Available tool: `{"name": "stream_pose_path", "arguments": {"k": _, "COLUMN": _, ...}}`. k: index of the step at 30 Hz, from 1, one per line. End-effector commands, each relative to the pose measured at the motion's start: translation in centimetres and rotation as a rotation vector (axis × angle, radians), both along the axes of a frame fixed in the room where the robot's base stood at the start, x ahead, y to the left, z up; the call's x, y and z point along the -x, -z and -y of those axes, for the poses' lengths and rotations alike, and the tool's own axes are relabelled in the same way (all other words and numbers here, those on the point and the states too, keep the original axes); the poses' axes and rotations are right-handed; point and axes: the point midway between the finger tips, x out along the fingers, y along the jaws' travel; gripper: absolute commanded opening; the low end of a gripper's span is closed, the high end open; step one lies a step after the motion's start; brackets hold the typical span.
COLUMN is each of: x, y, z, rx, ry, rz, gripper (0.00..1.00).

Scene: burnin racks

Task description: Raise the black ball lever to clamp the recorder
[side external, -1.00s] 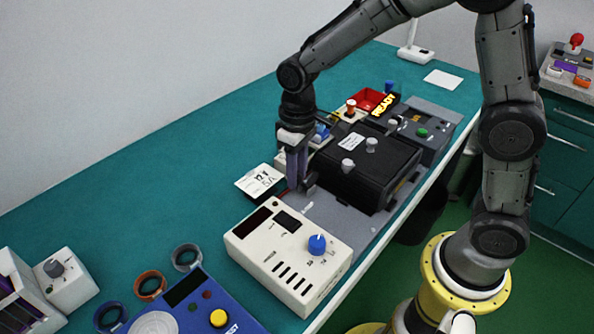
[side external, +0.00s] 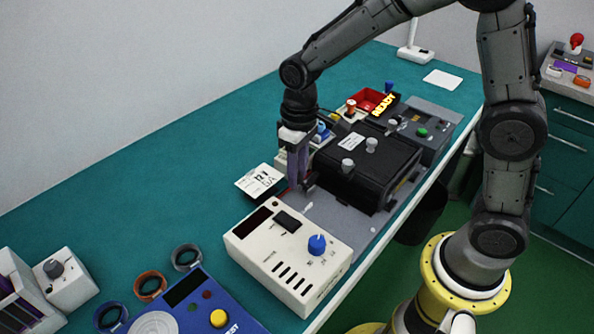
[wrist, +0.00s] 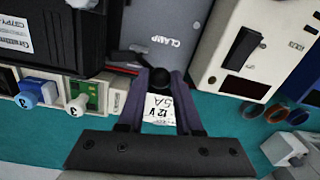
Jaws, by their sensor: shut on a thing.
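The black ball lever (wrist: 160,79) shows in the wrist view as a dark round knob beside the word CLAMP on the grey plate (wrist: 165,22). My gripper (wrist: 157,84) is shut on it, with one purple finger on each side of the ball. In the side external view my gripper (side external: 297,182) points down at the left edge of the grey plate, and its fingers hide the ball. The black box (side external: 365,165), which I take to be the recorder, sits on the plate just right of my gripper. It also shows in the wrist view (wrist: 50,45).
A cream box with a blue knob (side external: 290,255) stands close in front of my gripper. Small blocks with coloured knobs (side external: 322,128) stand behind.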

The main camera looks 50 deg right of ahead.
Motion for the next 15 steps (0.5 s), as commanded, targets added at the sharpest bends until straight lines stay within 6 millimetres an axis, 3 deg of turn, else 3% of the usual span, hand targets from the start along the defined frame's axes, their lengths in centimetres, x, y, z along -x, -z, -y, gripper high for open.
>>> {"name": "stream_pose_path", "arguments": {"k": 15, "x": -0.1, "y": -0.8, "z": 2.8, "rx": -0.32, "ry": 0.011, "rz": 0.004, "gripper": 0.0}}
